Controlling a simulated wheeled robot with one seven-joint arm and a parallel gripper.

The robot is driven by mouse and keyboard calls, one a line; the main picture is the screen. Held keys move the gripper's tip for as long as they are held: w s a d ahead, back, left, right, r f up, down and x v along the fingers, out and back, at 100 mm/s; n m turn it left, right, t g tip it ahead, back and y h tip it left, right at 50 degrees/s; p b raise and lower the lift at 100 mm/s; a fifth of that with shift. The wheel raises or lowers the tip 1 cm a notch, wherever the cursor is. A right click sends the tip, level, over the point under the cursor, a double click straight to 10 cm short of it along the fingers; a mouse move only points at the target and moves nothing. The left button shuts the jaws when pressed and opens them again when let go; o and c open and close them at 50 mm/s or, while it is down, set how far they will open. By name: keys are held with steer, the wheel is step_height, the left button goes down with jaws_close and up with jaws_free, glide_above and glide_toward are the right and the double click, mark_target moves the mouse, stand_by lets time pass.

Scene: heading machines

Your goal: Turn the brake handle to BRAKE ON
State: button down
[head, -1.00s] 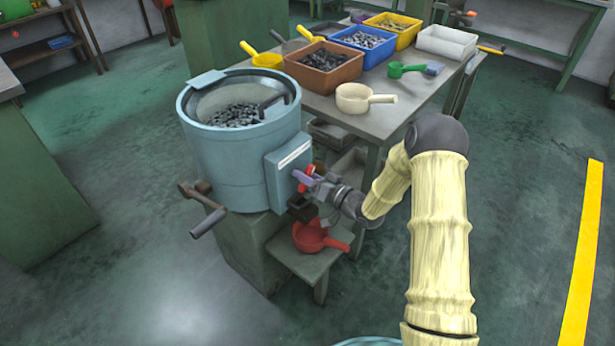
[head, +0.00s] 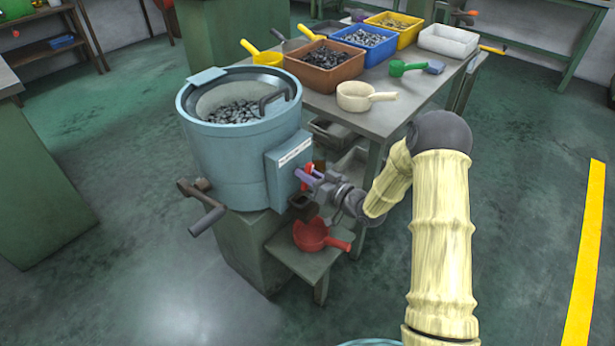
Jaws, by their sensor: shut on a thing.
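The blue-grey bowl feeder (head: 235,165) stands on a green pedestal, with a control box (head: 290,172) on its right side. A label on top of the box is too small to read.
A red scoop (head: 318,236) lies on a low shelf below my gripper. A crank (head: 203,207) sticks out at the feeder's left. The table (head: 385,118) behind holds bins and scoops. The floor at right is clear, with a yellow line (head: 585,250).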

steer(key=n+b, duration=0.3)
steer(key=n, duration=0.2)
steer(key=shift+s+f+n+b, duration=0.1)
steer(key=shift+f+n+b, duration=0.1)
steer(key=shift+n+b, duration=0.15)
steer(key=shift+s+a+r+n+b, duration=0.1)
steer(key=shift+n+b, duration=1.75)
steer(key=shift+n, duration=0.3)
steer(key=c, duration=1.3)
jaws_free()
steer(key=p+v, duration=0.2)
steer(key=v, duration=1.5)
steer(key=shift+s, duration=0.2)
